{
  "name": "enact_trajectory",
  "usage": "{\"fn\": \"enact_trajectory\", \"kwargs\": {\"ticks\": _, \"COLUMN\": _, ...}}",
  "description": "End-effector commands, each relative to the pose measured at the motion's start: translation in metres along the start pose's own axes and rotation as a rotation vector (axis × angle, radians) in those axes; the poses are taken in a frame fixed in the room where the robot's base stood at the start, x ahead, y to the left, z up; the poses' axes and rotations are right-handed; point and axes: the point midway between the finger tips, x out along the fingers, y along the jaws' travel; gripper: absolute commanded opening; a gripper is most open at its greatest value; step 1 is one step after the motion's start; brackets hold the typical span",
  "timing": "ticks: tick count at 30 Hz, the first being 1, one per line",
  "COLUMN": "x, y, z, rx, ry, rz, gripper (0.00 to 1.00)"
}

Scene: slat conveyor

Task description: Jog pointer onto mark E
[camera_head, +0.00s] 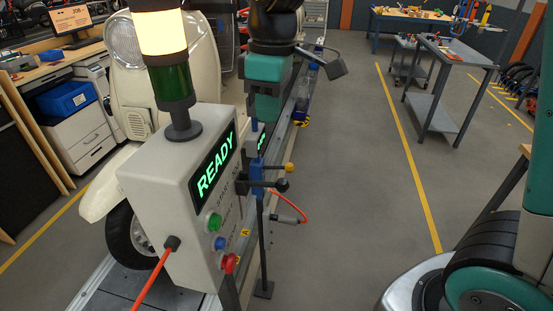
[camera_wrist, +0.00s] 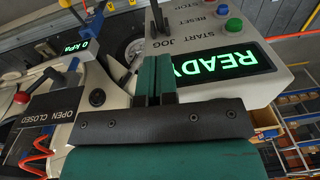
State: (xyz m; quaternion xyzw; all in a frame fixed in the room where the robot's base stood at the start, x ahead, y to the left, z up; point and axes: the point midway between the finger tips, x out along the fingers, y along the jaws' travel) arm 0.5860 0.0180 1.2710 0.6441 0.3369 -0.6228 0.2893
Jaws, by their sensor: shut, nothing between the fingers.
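My gripper (camera_head: 267,114) is behind the control box in the head view, pointing down. In the wrist view its teal fingers (camera_wrist: 154,78) are together with nothing between them, close to the box's READY face. The pale control box (camera_head: 178,190) shows a lit READY display (camera_head: 216,170). A green button (camera_head: 214,222) and a blue button (camera_head: 220,243) sit below it; the green button (camera_wrist: 234,25) also shows in the wrist view beside the START, JOG lettering. I cannot make out mark E or the pointer.
A red knob (camera_head: 230,262) is low on the box. Levers with a yellow ball (camera_head: 290,167) and a black ball (camera_head: 281,185) stick out right of it. A light tower (camera_head: 165,60) stands on top. A cream scooter body (camera_head: 195,60) is behind.

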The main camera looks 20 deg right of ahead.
Motion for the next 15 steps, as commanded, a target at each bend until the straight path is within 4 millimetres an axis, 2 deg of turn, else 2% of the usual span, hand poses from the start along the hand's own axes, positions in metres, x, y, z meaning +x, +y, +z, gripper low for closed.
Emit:
{"fn": "enact_trajectory", "kwargs": {"ticks": 1, "x": -0.0025, "y": 0.0076, "z": -0.0048, "rx": -0.012, "ry": -0.012, "rz": 0.003, "gripper": 0.0}}
{"fn": "enact_trajectory", "kwargs": {"ticks": 4, "x": -0.0035, "y": 0.0142, "z": -0.0081, "rx": -0.025, "ry": -0.021, "rz": 0.009, "gripper": 0.0}}
{"fn": "enact_trajectory", "kwargs": {"ticks": 15, "x": 0.0006, "y": 0.014, "z": -0.0072, "rx": -0.025, "ry": -0.022, "rz": 0.007, "gripper": 0.0}}
